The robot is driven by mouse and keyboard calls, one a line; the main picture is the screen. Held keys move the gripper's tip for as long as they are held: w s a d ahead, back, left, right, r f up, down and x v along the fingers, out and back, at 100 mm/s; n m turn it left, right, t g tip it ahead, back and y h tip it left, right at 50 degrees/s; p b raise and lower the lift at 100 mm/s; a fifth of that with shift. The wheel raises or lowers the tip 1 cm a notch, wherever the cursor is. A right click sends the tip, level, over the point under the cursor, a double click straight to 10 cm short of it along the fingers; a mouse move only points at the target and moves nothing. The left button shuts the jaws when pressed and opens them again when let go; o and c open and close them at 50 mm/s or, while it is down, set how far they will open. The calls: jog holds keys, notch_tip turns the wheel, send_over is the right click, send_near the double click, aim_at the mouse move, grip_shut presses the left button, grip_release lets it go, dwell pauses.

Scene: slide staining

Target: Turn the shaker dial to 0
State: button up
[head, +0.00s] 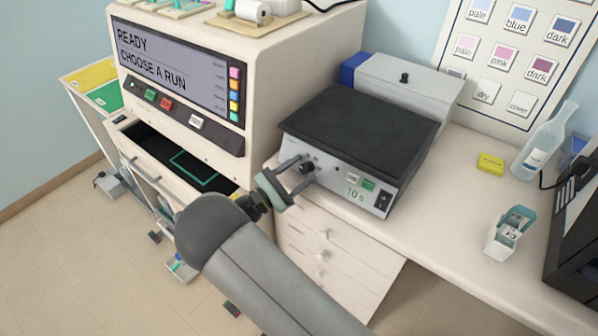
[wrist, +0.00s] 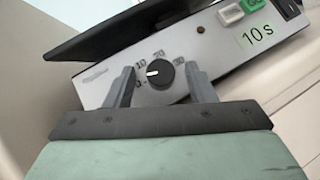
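The shaker (head: 358,125) is a low box with a black top plate and a pale front panel. Its dial (wrist: 160,74) is a round black knob with a white mark on the left side, pointing left toward the 0 and 10 labels; I cannot tell exactly which. Printed numbers arc around it. My gripper (head: 304,170) is at the front panel. In the wrist view its two grey fingers are apart, one on each side of the dial, with visible gaps between them and the knob.
The shaker panel also carries a green button (head: 368,184), a "10 s" label (head: 354,193) and a black switch (head: 383,201). The stainer with its screen (head: 180,62) and open drawer (head: 150,160) stands left. The counter right of the shaker is clear up to a yellow block (head: 490,163).

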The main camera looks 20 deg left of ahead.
jog(key=b+v, duration=0.4)
jog(key=v, duration=1.3)
jog(key=shift+s, duration=0.2)
jog(key=shift+f, duration=0.1)
